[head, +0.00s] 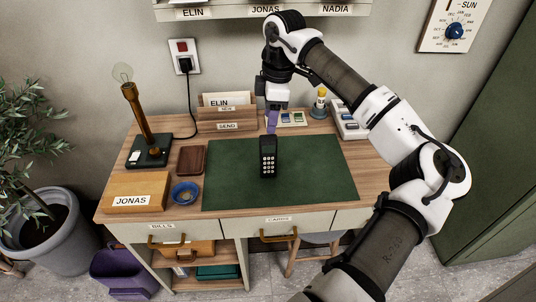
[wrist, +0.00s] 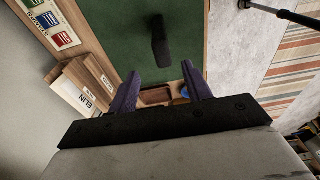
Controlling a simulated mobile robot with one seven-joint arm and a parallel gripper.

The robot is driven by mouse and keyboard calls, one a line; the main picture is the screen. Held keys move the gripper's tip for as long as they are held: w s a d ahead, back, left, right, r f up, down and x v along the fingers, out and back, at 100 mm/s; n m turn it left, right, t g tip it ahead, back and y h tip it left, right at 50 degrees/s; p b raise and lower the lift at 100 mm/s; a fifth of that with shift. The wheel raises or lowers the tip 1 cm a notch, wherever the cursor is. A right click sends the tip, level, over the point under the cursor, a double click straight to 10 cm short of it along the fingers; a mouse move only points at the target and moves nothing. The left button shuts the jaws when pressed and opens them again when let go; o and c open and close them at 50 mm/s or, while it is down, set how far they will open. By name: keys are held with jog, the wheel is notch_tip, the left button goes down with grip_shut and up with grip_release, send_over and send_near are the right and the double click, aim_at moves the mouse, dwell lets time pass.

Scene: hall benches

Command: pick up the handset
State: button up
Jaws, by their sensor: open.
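The handset (head: 268,157) is a black phone with light keys, on the green desk mat (head: 315,170) near its middle. In the head view it looks upright or tilted; I cannot tell which. In the wrist view the handset (wrist: 160,41) shows as a dark shape on the green, beyond the fingertips. My gripper (head: 272,122) hangs above the back of the mat, close behind the handset in the picture. Its purple fingers are apart and empty in the wrist view (wrist: 160,80). No contact with the handset shows.
A lamp (head: 148,150) stands at the left by a JONAS box (head: 137,192), a brown tray (head: 192,160) and a blue bowl (head: 186,192). A wooden letter holder (head: 227,117) and a yellow-topped bottle (head: 320,103) stand behind. The mat around the handset is clear.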

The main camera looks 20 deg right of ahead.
aim_at(268, 136)
jog(key=shift+s+a+f+p, duration=0.15)
jog(key=shift+f+p, duration=0.5)
jog(key=shift+f, duration=1.2)
jog(key=shift+w+a+f+p, duration=0.2)
jog(key=shift+f+p, duration=0.45)
jog(key=shift+f, duration=1.2)
grip_shut()
